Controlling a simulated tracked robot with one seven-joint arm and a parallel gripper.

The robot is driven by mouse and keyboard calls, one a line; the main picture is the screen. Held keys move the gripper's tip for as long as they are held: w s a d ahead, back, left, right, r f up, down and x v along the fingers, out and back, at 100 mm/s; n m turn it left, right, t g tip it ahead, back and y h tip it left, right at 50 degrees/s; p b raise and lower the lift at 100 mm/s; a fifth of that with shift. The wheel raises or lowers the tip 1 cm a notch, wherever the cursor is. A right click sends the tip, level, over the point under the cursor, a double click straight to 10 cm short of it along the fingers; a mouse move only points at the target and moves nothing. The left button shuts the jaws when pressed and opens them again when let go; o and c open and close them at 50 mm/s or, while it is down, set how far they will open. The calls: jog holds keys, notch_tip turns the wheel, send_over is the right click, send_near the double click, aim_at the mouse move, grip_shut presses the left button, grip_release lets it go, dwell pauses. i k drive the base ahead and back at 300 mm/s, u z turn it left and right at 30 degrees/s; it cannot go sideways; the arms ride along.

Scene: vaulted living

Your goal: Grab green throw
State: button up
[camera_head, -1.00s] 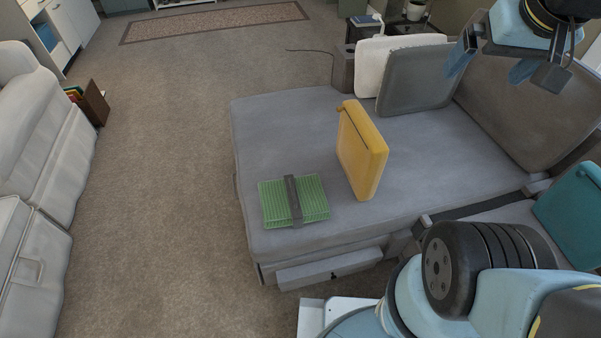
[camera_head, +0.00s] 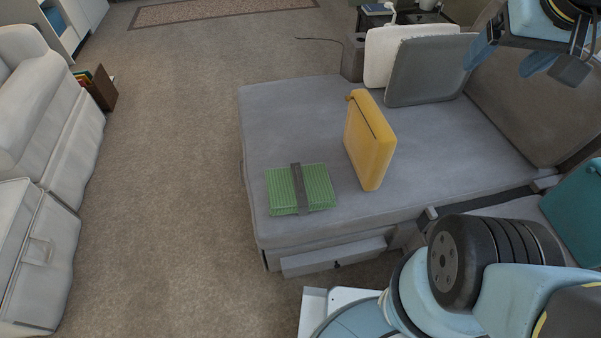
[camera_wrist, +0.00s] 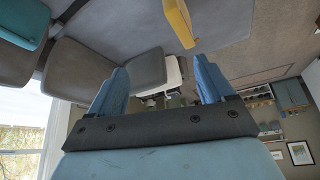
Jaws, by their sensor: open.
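The green throw (camera_head: 318,188) is a folded, ribbed bundle with a dark grey band around its middle. It lies flat on the near left part of the grey sofa seat (camera_head: 285,120) in the head view. My gripper (camera_head: 512,60) is at the top right of the head view, high above the sofa and well away from the throw. In the wrist view my gripper (camera_wrist: 160,88) has its two blue fingers apart with nothing between them. The throw does not show in the wrist view.
A yellow cushion (camera_head: 369,140) stands upright just right of the throw. White (camera_head: 385,58) and grey (camera_head: 425,70) cushions lean at the back, and a teal cushion (camera_head: 578,215) is at right. Open carpet (camera_head: 165,190) lies left of the sofa; a white sofa (camera_head: 45,140) stands beyond it.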

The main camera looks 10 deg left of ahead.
aim_at(295, 189)
jog(key=u, duration=0.05)
jog(key=k, duration=1)
jog(key=z, duration=0.35)
jog(key=i, duration=0.15)
jog(key=u, duration=2.9)
jog(key=i, duration=1.15)
jog(key=z, duration=2.75)
